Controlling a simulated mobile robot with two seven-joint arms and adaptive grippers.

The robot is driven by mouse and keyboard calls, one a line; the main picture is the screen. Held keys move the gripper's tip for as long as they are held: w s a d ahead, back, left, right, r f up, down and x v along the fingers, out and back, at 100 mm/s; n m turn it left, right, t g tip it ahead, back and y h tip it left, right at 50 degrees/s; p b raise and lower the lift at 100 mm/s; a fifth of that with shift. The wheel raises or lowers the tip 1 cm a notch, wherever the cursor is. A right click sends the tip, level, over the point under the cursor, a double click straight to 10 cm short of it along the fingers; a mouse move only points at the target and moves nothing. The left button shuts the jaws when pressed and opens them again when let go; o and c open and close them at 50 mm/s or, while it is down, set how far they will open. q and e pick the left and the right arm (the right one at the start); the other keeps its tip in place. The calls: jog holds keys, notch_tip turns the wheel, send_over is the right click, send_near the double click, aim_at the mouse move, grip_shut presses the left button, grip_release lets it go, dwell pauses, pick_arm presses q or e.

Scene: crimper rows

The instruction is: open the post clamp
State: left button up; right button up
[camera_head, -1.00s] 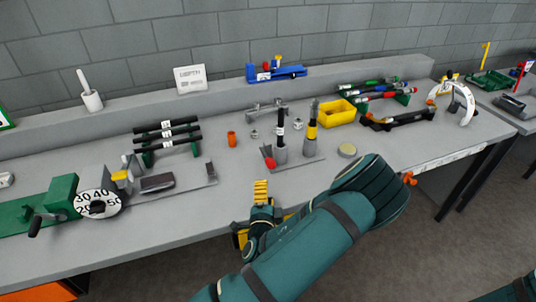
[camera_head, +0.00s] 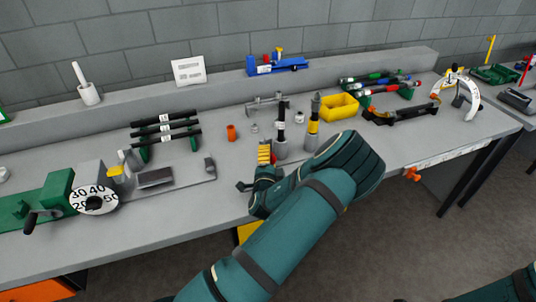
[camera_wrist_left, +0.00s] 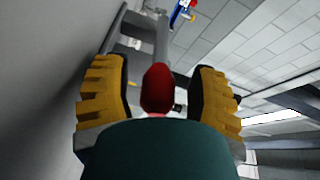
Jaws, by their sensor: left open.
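The post clamp (camera_head: 281,148) is a grey upright holder on the workbench, with a dark rod with a white label standing in it. Its red lever end (camera_wrist_left: 158,88) shows large in the left wrist view, between my two yellow fingers, with a grey post behind it. In the head view my gripper mostly hides the lever. My left gripper (camera_head: 265,154) is open, just left of the holder's base. Its fingers stand either side of the red end with a visible gap, and I cannot tell whether either touches it. My right gripper is out of view.
An orange cylinder (camera_head: 231,132) and a rack of black rods (camera_head: 165,132) are to the left.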

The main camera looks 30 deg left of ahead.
pick_arm(q)
jog(key=shift+x, duration=1.3)
grip_shut()
